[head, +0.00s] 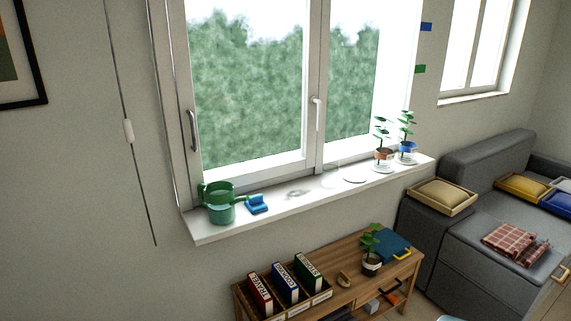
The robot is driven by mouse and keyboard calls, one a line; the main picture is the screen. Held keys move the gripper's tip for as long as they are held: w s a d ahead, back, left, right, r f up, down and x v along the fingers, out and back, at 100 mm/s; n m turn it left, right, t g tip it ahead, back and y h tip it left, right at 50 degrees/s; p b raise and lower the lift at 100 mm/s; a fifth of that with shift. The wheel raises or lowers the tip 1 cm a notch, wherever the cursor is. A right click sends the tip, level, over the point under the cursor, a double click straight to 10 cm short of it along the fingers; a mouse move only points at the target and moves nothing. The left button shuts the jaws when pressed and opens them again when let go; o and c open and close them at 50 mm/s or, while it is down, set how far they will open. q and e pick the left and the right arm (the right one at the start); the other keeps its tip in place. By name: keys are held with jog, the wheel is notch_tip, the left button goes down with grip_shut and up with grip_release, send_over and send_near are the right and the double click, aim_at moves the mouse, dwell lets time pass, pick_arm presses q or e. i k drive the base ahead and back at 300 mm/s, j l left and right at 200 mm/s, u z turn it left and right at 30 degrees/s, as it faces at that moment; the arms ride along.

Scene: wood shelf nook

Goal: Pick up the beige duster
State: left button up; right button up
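The wooden cabinet (328,259) also holds upright red, blue and green books, a potted plant (371,265) and a blue folder (394,246). A green watering can (221,207), a blue item (257,204) and two plants stand on the windowsill (300,206). A grey sofa (480,220) is right.

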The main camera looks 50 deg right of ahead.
aim_at(344, 280)
jog(key=z, duration=1.95)
